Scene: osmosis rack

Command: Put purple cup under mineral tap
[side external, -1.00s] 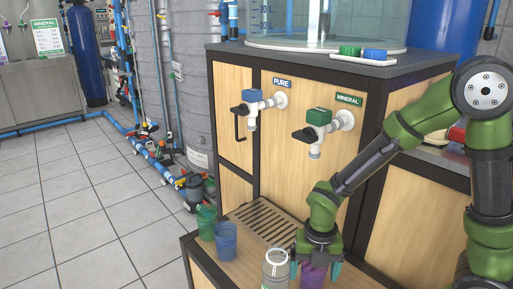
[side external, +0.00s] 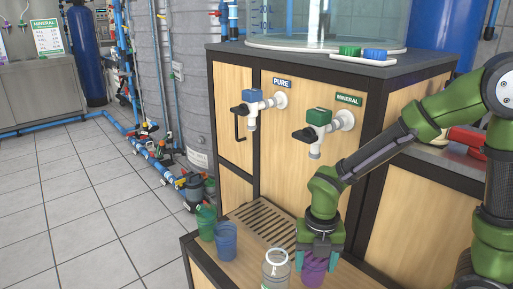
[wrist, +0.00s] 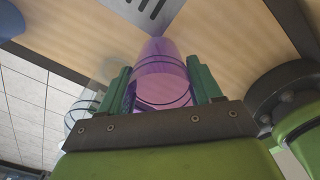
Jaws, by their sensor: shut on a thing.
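The purple cup (side external: 313,270) is near the front of the wooden shelf, to the right of a clear jar. My gripper (side external: 321,258) is shut on the purple cup from above, with a finger on each side. The wrist view shows the translucent purple cup (wrist: 162,75) between the two green fingers (wrist: 165,88). The mineral tap (side external: 318,118), with a green body and a white spout, is on the cabinet front under the MINERAL label (side external: 348,99). It is above and behind the cup. I cannot tell whether the cup's base touches the shelf.
A clear jar (side external: 275,268) stands close to the left of the purple cup. A blue cup (side external: 226,241) and a green cup (side external: 207,222) stand at the shelf's left. The slotted drain grate (side external: 262,222) is clear. The blue-bodied pure tap (side external: 252,103) is left of the mineral tap.

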